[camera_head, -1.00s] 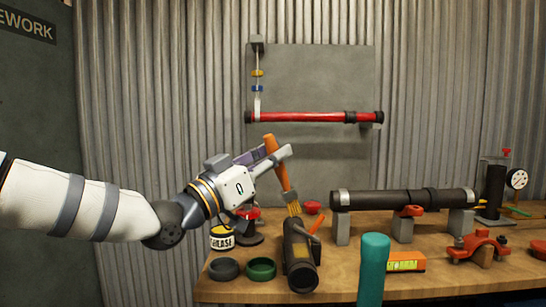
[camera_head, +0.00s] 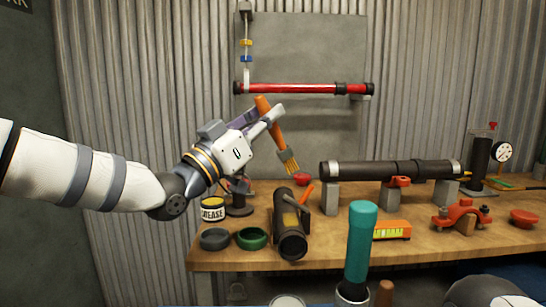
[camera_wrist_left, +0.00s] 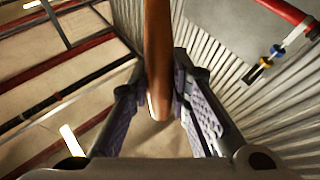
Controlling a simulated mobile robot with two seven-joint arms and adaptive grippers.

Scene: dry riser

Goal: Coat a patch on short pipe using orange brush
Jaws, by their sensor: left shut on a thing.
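The orange brush is in my left gripper (camera_head: 266,116). Its orange handle (camera_head: 275,128) is tilted between the fingers, and its yellowish bristles (camera_head: 290,163) point down. In the left wrist view the handle (camera_wrist_left: 158,45) runs between the two purple-padded fingers (camera_wrist_left: 163,100). The short pipe (camera_head: 291,240) is dark and lies on the bench with its open end facing me. A yellowish patch (camera_head: 290,219) shows on its top. The bristles are above the pipe's far end, apart from it in the picture. My right gripper is out of view.
On the bench (camera_head: 330,247), a grease tin (camera_head: 213,209), a grey ring (camera_head: 214,239) and a green ring (camera_head: 251,238) stand left of the short pipe. A teal cylinder (camera_head: 361,235) rises in front. A long dark pipe (camera_head: 365,171) rests on grey blocks at right.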

